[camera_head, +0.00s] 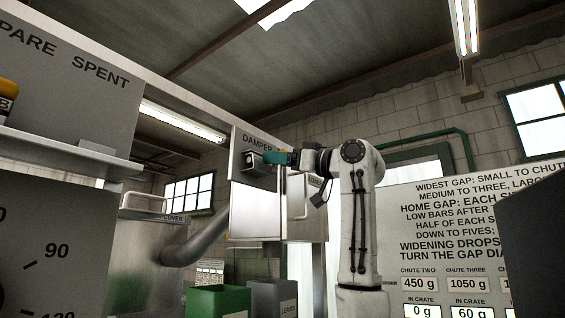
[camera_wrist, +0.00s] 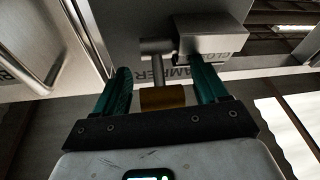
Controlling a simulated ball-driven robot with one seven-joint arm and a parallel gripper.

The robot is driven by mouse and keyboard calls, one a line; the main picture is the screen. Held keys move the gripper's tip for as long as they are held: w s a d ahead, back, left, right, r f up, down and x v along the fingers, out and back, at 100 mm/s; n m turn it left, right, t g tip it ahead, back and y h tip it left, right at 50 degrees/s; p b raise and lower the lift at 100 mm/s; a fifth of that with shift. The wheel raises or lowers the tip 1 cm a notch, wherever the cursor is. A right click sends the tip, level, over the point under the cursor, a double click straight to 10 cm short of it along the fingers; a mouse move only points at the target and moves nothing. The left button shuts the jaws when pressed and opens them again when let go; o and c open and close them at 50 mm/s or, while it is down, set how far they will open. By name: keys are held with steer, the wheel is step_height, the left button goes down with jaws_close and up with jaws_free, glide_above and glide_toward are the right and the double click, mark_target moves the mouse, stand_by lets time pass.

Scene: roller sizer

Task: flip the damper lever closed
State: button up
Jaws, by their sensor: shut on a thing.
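The damper lever (camera_wrist: 162,97) shows in the wrist view as a metal stem with an amber-brown grip, hanging from a pivot beside a grey metal block (camera_wrist: 212,35). My gripper (camera_wrist: 162,76) has its teal fingers on either side of the lever, and it is shut on it. The finger contact is not clearly visible. In the head view my gripper (camera_head: 278,158) is at the dark damper block (camera_head: 251,163), under the DAMPER label on the panel (camera_head: 240,139). The lever itself is hidden there behind the gripper.
A green crate (camera_head: 217,300) and a grey crate (camera_head: 272,297) stand below. A lettered board (camera_head: 440,235) stands to the right.

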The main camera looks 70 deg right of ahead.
steer(key=shift+w+r+g, duration=0.15)
steer(key=shift+r+g, duration=0.15)
steer(key=shift+g, duration=0.55)
steer(key=shift+w+r+g, duration=0.15)
steer(key=shift+r+g, duration=0.15)
steer(key=shift+g, duration=0.55)
steer(key=o, duration=0.9)
steer(key=shift+o, duration=0.2)
steer(key=s+a+b, duration=0.1)
steer(key=s+b, duration=0.2)
steer(key=s, duration=0.7)
steer(key=shift+s+r, duration=0.2)
steer(key=shift+s, duration=0.15)
steer(key=shift+a, duration=0.1)
